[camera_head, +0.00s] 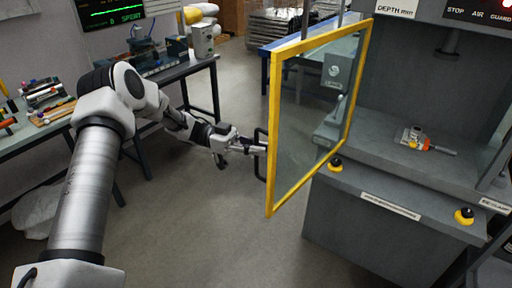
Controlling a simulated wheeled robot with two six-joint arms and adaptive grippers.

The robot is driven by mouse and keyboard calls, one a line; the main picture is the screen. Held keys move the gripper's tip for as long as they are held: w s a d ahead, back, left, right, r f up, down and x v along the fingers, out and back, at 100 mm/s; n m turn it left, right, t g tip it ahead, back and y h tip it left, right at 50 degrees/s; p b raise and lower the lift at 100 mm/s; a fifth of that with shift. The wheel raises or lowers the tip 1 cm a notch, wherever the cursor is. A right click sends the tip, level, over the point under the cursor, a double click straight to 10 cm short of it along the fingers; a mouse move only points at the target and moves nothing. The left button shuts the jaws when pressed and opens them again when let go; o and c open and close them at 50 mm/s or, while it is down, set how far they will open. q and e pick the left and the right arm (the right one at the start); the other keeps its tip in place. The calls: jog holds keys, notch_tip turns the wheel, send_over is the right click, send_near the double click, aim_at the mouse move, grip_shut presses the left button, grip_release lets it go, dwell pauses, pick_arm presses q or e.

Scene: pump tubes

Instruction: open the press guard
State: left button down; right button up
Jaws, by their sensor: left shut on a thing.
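The press guard (273,125) is a clear panel in a yellow frame. It stands swung out from the grey press (435,85), so the press opening shows to its right. A dark handle (259,165) sits on the guard's left edge. My left gripper (256,147) is at this handle and shut on it. The fingertips are small in the view and their exact grip is hard to make out. My right gripper is not in view.
A small metal and orange part (425,142) lies on the press bed. Yellow and black buttons (464,216) sit on the press front. Workbenches with tools (50,108) stand at the left. The floor (200,240) below my left arm is clear.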

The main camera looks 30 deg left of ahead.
pick_arm(q)
jog(key=shift+d, duration=0.1)
jog(key=c, duration=1.2)
grip_release()
jog(key=s+a, duration=0.2)
jog(key=a, duration=0.9)
jog(key=shift+a, duration=0.4)
jog(key=shift+s, duration=0.1)
